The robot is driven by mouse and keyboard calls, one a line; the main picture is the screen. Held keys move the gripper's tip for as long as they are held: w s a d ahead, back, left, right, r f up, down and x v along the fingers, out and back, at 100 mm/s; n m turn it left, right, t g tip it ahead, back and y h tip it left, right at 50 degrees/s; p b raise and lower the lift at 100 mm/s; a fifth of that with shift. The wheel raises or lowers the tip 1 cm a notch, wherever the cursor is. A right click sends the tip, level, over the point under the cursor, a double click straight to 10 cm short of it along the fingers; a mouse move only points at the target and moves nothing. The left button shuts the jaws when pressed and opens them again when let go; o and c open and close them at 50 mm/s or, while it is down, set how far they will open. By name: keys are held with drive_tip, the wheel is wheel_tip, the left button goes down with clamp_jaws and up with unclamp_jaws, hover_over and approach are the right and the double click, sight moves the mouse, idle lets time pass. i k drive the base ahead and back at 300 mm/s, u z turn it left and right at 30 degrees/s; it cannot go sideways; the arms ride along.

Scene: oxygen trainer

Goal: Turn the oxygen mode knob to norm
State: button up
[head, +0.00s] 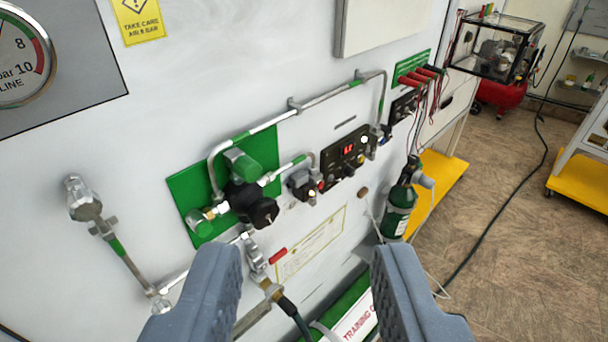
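My gripper (307,258) is open and empty, its two grey fingers apart at the bottom of the head view. A black round regulator knob (264,212) sits on a green plate (190,190), left of the box. The fingers appear apart from all of these.
Metal pipes (262,126) run above the green plate. A green oxygen bottle (399,205) hangs right of the box. Red plugs and cables (425,76) are farther right. A hose (297,318) hangs between the fingers. Open floor (500,200) lies to the right.

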sight(348, 170)
drive_tip(key=u, duration=0.95)
drive_tip(key=k, duration=0.7)
drive_tip(key=z, duration=1)
drive_tip(key=i, duration=1)
drive_tip(key=u, duration=0.05)
